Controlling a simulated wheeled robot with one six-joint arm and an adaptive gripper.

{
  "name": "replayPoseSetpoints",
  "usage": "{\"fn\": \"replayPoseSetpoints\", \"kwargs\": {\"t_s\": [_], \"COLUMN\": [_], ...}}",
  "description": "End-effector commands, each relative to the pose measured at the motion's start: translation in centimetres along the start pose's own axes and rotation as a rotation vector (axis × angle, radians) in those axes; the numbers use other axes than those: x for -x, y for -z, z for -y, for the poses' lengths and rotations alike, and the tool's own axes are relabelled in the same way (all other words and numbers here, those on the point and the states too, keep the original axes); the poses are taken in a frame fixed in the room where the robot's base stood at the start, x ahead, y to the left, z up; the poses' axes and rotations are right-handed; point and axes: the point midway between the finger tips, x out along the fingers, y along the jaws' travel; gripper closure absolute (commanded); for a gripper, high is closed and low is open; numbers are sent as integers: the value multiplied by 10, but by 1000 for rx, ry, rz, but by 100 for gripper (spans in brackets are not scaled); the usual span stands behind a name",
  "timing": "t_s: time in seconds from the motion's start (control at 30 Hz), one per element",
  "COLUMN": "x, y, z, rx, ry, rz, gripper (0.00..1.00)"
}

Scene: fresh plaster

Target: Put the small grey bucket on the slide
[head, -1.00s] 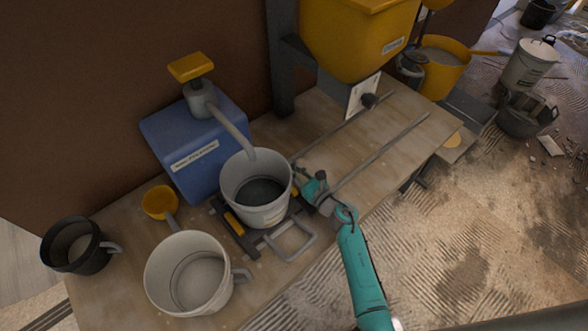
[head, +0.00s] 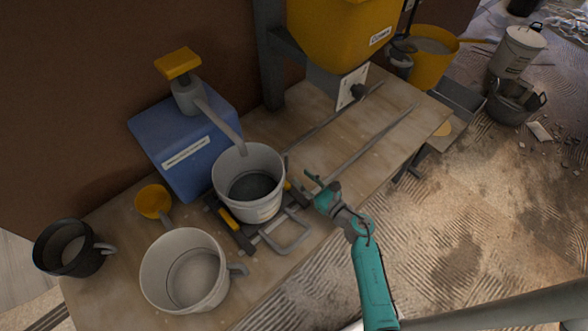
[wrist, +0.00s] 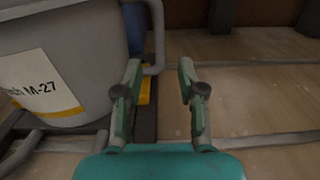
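A light grey bucket (head: 262,211) with a label stands upright on the slide, a dark carriage (head: 247,241) with yellow blocks and a loop handle. The bucket is below the spout of a blue pump. In the wrist view the bucket (wrist: 85,55) fills the left side, its label ending "M-27". My gripper (head: 314,186) is just right of the bucket, apart from it. In the wrist view my gripper (wrist: 158,90) is open, with nothing between its fingers. The bucket's far underside is hidden.
The blue pump (head: 160,135) stands behind. A larger light bucket (head: 215,285), a black bucket (head: 88,262) and a yellow scoop (head: 152,200) are at left. Two rails (head: 370,150) run right along the bench. A yellow hopper (head: 340,40) overhangs the back.

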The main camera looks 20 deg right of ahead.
Motion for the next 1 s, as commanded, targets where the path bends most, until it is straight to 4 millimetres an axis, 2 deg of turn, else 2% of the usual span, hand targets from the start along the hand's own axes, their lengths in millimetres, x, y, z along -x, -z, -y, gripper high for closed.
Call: {"fn": "replayPoseSetpoints", "kwargs": {"t_s": [0.03,0.2,0.67,0.77,0.83,1.0], "x": [10,29,40,53,69,121], "y": [0,0,0,-3,-8,-26], "z": [0,1,-6,-22,-40,-84], "rx": [-1,0,-31,-144,-280,-719], "ry": [3,2,2,12,24,60], "rz": [0,1,5,27,52,126], "gripper": [60,60,60,60,60,60]}}
